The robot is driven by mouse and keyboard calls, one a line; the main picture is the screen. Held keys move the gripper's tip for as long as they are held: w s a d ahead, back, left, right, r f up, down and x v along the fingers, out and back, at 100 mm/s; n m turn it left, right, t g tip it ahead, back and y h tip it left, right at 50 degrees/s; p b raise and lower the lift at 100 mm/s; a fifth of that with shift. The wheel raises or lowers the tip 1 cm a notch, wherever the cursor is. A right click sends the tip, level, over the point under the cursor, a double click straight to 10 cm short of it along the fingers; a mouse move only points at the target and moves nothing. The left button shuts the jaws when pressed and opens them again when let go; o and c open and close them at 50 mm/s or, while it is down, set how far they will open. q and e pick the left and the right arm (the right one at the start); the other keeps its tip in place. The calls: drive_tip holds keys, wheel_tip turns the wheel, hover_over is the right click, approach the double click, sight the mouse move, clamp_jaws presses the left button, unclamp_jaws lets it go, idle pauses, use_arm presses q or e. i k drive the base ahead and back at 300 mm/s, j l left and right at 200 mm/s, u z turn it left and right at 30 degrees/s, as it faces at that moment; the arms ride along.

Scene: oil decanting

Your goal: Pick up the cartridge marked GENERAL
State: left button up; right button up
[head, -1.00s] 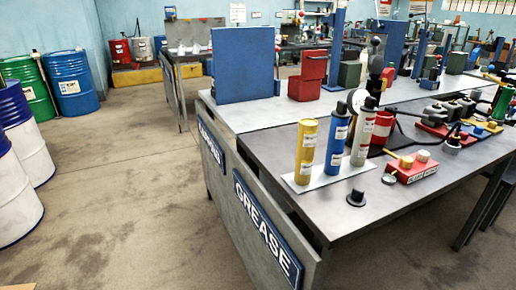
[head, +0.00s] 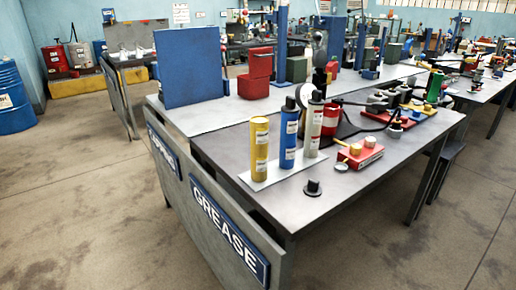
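Three upright cartridges stand in a row on a pale flat plate (head: 255,184) on the near bench. One is yellow (head: 259,150), one is blue with a dark cap (head: 287,140), and one is grey-white (head: 311,130) with a dark top. Their labels are too small to read, so I cannot tell which is marked GENERAL. Neither of my grippers is in view.
The grey bench (head: 235,146) carries a GREASE sign (head: 228,232) on its end. A small black knob-like part (head: 313,188), a red block (head: 360,154) and a red-and-white can (head: 331,119) stand near the cartridges.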

sight(259, 125)
drive_tip(key=i+j+z, duration=0.1)
drive_tip(key=j, duration=0.3)
drive_tip(key=i+j+z, duration=0.15)
drive_tip(key=j, duration=0.25)
drive_tip(key=i+j+z, duration=0.1)
drive_tip(key=i+j, duration=0.15)
drive_tip(key=j, duration=0.15)
drive_tip(key=i+j+z, duration=0.1)
drive_tip(key=j, duration=0.3)
drive_tip(key=i+j+z, duration=0.15)
drive_tip(key=j, duration=0.3)
